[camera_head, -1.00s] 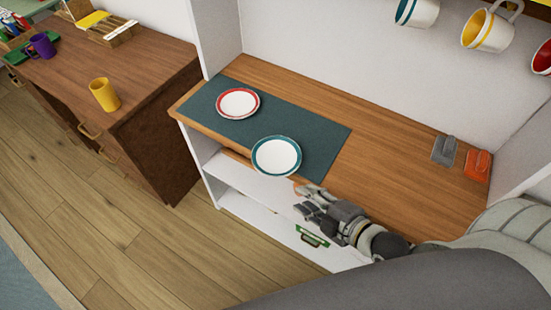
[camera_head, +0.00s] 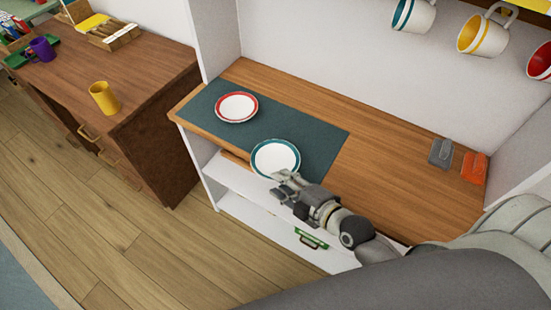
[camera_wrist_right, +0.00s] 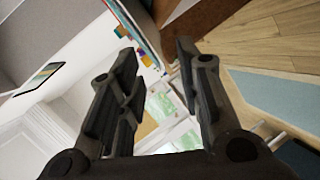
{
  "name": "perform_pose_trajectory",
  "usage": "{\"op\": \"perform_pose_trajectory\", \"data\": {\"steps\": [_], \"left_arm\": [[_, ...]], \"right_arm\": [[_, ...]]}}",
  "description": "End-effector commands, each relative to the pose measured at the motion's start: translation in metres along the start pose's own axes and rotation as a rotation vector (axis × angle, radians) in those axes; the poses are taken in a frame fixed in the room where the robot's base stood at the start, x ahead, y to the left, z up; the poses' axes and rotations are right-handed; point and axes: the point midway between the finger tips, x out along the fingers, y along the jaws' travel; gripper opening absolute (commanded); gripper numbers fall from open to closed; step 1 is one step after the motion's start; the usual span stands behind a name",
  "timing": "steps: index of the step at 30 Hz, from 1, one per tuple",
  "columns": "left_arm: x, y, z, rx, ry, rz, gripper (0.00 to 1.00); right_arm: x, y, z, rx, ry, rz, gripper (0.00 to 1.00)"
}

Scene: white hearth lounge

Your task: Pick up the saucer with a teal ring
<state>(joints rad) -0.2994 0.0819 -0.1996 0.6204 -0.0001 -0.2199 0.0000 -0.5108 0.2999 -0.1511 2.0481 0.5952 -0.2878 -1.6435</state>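The saucer with a teal ring (camera_head: 276,157) is white and lies on the dark teal mat (camera_head: 322,145) at the front edge of the wooden counter. My right gripper (camera_head: 281,181) is at the saucer's near rim in the head view, its fingertips close to the edge; I cannot tell whether they touch it. In the right wrist view, the two dark fingers (camera_wrist_right: 158,70) stand apart with a gap between them. A thin curved light and teal edge shows near their tips, probably the saucer's rim. My left gripper is not in view.
A red-ringed saucer (camera_head: 237,107) lies behind on the mat. A grey item (camera_head: 440,153) and an orange item (camera_head: 473,167) stand at the counter's right. Mugs (camera_head: 483,33) hang above. A yellow mug (camera_head: 104,98) stands on the brown desk at left.

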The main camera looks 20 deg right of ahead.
Motion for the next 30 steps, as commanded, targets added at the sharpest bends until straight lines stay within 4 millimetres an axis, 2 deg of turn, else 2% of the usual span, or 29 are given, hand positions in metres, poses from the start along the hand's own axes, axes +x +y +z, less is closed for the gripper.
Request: {"op": "perform_pose_trajectory", "data": {"steps": [3, 6, 15, 17, 23, 30], "left_arm": [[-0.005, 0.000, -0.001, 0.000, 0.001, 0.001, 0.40], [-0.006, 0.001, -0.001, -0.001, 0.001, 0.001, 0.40], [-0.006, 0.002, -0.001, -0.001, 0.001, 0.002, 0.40], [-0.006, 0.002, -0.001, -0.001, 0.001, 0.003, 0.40], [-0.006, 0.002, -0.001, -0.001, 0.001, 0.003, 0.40], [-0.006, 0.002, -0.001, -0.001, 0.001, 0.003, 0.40]], "right_arm": [[0.018, 0.002, -0.002, 0.002, -0.001, 0.004, 0.33], [0.027, 0.001, -0.002, 0.001, -0.001, 0.003, 0.33], [0.032, 0.000, -0.002, 0.000, 0.000, 0.000, 0.33], [0.032, 0.000, -0.002, 0.000, 0.000, 0.000, 0.28], [0.032, 0.000, -0.002, -0.001, 0.000, 0.000, 0.02], [0.032, 0.001, -0.002, -0.001, 0.000, 0.002, 0.00]]}}
